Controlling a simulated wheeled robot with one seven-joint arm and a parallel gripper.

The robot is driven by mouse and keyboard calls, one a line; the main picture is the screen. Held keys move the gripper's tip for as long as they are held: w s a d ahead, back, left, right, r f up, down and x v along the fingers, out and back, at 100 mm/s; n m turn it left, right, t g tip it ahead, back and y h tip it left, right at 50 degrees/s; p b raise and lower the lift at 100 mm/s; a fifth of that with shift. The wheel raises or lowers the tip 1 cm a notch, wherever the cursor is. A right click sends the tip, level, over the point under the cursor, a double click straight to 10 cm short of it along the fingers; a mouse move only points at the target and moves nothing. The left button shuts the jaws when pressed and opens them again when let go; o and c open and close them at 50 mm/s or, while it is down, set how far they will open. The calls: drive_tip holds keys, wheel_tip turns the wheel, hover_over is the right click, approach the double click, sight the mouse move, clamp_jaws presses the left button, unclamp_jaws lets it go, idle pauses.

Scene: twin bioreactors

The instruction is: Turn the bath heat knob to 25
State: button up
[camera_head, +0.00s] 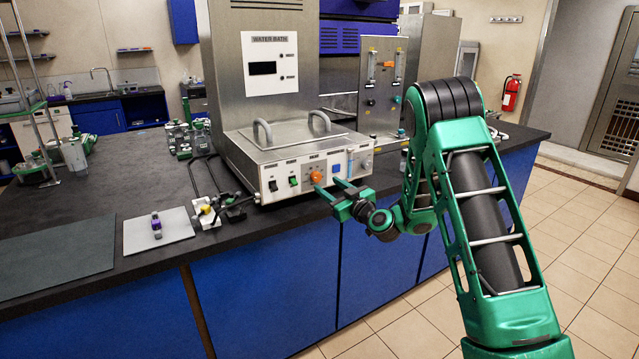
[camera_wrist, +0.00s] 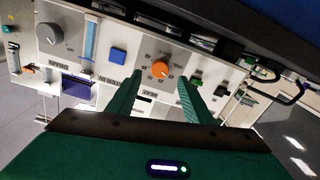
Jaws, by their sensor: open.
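The water bath (camera_head: 268,140) is a steel unit on the dark bench, with a pale front panel. Its heat knob (camera_head: 316,177) is orange, round and set in a printed dial; it also shows in the wrist view (camera_wrist: 159,69). The dial numbers are too small to read for sure. My gripper (camera_head: 325,188) is in front of the panel at the knob. In the wrist view my open gripper (camera_wrist: 155,90) has one green finger on either side of the knob, with gaps between. I cannot tell how deep the fingertips reach.
A green switch (camera_head: 293,181) and a dark switch (camera_head: 273,186) sit left of the knob. A blue button (camera_head: 336,168) and a grey knob (camera_head: 366,164) are to its right. Tubing and fittings (camera_head: 222,208) lie on the bench at left.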

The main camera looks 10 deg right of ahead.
sight(318, 178)
drive_tip(key=x, duration=0.6)
drive_tip(key=shift+w, duration=0.25)
drive_tip(key=c, duration=1.1)
